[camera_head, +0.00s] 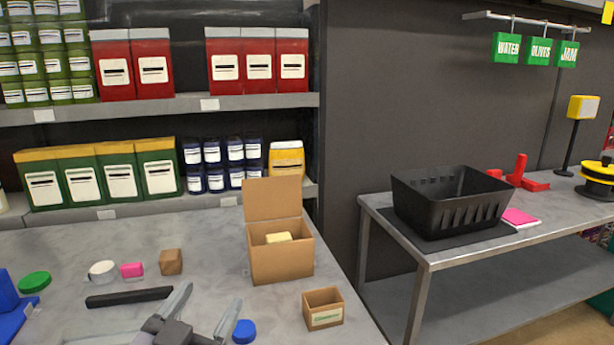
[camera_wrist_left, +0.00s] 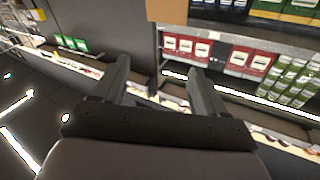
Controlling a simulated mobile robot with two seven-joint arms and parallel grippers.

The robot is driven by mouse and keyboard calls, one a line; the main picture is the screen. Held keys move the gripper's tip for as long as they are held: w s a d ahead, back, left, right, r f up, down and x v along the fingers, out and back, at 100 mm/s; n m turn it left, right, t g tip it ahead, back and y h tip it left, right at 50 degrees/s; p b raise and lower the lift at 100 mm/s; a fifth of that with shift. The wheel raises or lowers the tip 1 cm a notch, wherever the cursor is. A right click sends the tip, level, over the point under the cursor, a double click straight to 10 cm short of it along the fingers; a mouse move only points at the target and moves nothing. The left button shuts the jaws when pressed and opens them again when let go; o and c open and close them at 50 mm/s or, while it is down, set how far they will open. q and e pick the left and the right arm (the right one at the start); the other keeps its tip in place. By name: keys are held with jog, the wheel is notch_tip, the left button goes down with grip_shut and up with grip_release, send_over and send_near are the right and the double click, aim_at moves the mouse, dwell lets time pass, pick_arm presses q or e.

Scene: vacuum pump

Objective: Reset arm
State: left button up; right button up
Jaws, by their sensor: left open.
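My left gripper (camera_head: 209,298) shows at the bottom of the head view, over the grey table (camera_head: 215,240). Its two fingers are spread apart with nothing between them. In the left wrist view the gripper (camera_wrist_left: 158,72) is also open and empty, with the shelves beyond it. A blue cap (camera_head: 244,331) lies just right of the fingers in the head view, and a black bar (camera_head: 129,297) lies to their left. My right gripper is not in view.
An open cardboard box (camera_head: 281,263) holding a yellow item and a small open box (camera_head: 323,309) stand right of the gripper. Small blocks and a green disc (camera_head: 34,282) lie left. A black basket (camera_head: 450,203) stands on the right-hand table. Stocked shelves (camera_head: 160,108) rise behind.

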pick_arm(q)
jog(key=s+a+f+n+g+y, duration=0.1)
jog(key=s+a+f+g, duration=0.1)
jog(key=f, duration=0.3)
jog(key=s+a+f+n+g+y, duration=0.1)
jog(key=s+a+f+g+y, duration=0.15)
jog(key=f, duration=0.35)
jog(key=s+a+f+g, duration=0.2)
jog(key=s+f+g, duration=0.3)
jog(key=s+f, duration=0.3)
jog(key=s+a+f+g, duration=0.2)
jog(key=s+f+g, duration=0.3)
jog(key=s, duration=0.6)
jog(key=w+d+f+t+h+b, duration=0.2)
jog(key=w+f+t, duration=0.4)
jog(key=f, duration=0.6)
jog(key=shift+w+d+f+t+b, duration=0.15)
jog(key=shift+w+d+t+b, duration=0.15)
jog(key=shift+b, duration=0.4)
